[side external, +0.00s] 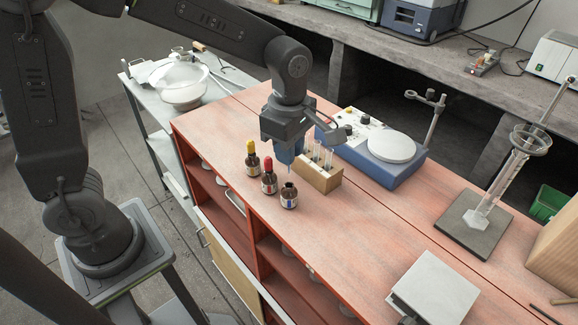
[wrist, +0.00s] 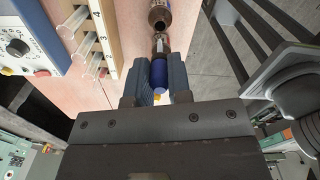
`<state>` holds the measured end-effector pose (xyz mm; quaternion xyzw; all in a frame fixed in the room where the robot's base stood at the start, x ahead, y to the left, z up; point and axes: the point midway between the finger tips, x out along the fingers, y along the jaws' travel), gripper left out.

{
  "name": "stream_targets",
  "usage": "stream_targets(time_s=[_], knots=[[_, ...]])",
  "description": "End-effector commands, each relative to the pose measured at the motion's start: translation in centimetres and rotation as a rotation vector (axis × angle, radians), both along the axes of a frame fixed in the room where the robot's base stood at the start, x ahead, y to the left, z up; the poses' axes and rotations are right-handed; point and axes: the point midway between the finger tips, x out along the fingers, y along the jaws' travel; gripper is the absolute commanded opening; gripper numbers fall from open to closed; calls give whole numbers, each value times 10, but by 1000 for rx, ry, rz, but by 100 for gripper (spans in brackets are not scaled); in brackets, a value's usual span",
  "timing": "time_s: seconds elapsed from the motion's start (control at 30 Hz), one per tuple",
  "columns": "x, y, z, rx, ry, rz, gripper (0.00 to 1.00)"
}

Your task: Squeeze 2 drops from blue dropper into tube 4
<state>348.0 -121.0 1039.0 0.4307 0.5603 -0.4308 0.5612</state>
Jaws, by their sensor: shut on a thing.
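My gripper (side external: 287,153) is shut on the blue dropper, whose blue bulb (wrist: 160,74) shows between the two fingers in the wrist view. In the side view my gripper is above the bench, beside the wooden tube rack (side external: 318,181) and behind the bottles. The rack holds several clear tubes (side external: 317,154); they also show at the left of the wrist view (wrist: 82,46), beside printed numbers. The uncapped brown bottle with a blue label (side external: 289,197) stands in front of the rack.
A red-capped bottle (side external: 269,179) and a yellow-capped bottle (side external: 252,160) stand left of the open one, near the bench edge. A blue hotplate-like device (side external: 380,160) is behind the rack. A stand with a glass funnel (side external: 478,218) is farther right.

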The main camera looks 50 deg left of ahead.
Motion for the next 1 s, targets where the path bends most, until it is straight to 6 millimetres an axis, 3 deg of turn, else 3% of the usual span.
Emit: stream_targets(time_s=[0.1,0.3,1.0], knots=[[0,0,19,0,-3,0,12],[0,0,39,0,-1,0,12],[0,0,79,0,-1,0,12]])
